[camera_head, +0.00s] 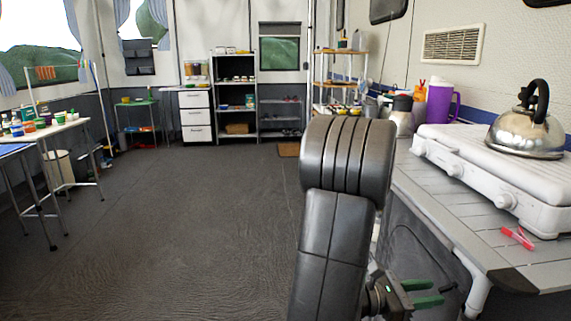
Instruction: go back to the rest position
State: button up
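My gripper (436,292) shows at the lower right of the head view, low beside the counter's side. Its two green fingers point right and lie apart with a dark gap between them, and I see nothing held there. My dark arm rises in front of the camera at centre right and is bent at the top. It hides part of the counter's left end.
A grey slatted counter (419,188) on the right bears a white stove (480,165), a steel kettle (526,132), a purple jug (439,104) and a red clothes peg (517,237). Tables (77,124) stand left, shelves (236,72) behind. The middle floor (190,220) is clear.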

jog(key=shift+s+a+p, duration=0.5)
jog(key=shift+a+p, duration=0.6)
jog(key=shift+a, duration=4.65)
jog(key=shift+w+d+b, duration=0.2)
jog(key=shift+d+b, duration=0.25)
jog(key=shift+d, duration=1.85)
jog(key=shift+w+d+b, duration=0.15)
jog(key=shift+d+b, duration=0.25)
jog(key=shift+d, duration=1.85)
jog(key=shift+w+d+b, duration=0.2)
jog(key=shift+d+b, duration=0.25)
jog(key=shift+d, duration=1.85)
jog(key=shift+w, duration=0.9)
